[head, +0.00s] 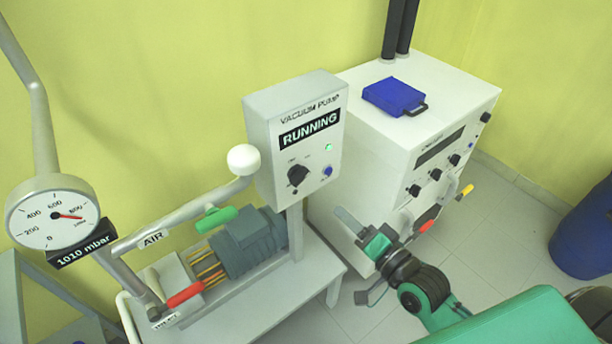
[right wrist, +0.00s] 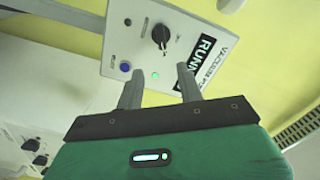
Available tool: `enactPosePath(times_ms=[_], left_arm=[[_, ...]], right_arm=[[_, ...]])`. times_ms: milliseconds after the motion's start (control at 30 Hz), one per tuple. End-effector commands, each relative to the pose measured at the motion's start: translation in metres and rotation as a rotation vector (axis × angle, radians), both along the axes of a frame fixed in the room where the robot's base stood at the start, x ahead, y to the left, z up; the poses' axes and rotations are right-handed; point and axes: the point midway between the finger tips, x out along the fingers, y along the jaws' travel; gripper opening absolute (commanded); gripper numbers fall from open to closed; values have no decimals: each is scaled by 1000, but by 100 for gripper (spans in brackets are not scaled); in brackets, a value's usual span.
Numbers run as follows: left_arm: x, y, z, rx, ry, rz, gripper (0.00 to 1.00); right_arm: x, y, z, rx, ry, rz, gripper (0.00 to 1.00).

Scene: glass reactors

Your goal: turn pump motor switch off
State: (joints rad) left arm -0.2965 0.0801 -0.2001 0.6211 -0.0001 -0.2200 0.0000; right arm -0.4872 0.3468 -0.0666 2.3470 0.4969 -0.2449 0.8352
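The pump motor switch is a black rotary knob (head: 298,174) on the front of the grey vacuum pump control box (head: 262,135). The box display (head: 310,129) reads RUNNING and a green lamp (head: 329,147) is lit. A blue button (head: 327,171) sits below the lamp. My right gripper (head: 348,253) is open and empty, to the lower right of the box and apart from it. In the right wrist view the open fingers (right wrist: 160,72) point at the panel, with the knob (right wrist: 160,36) beyond the tips. My left gripper is not in view.
The grey pump motor (head: 252,243) sits on a low stand under the box. White pipes with a green handle (head: 215,219), a red handle (head: 185,294) and a gauge (head: 55,218) are at left. A white cabinet (head: 375,160) carrying a blue case (head: 393,96) stands behind my right gripper.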

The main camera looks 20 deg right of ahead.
Motion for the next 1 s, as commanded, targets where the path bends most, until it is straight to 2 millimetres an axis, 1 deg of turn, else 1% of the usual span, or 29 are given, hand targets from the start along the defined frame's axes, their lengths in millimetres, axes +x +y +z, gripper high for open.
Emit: enactPosePath(times_ms=[133, 267, 800, 1000], left_arm=[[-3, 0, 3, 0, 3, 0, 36], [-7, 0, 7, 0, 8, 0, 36], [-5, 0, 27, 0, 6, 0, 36], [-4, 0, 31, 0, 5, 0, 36]], right_arm=[[7, 3, 4, 5, -4, 1, 37], [22, 8, 5, 6, -4, 1, 37], [102, 37, 4, 2, -3, 1, 37], [122, 44, 2, 3, -1, 0, 37]])
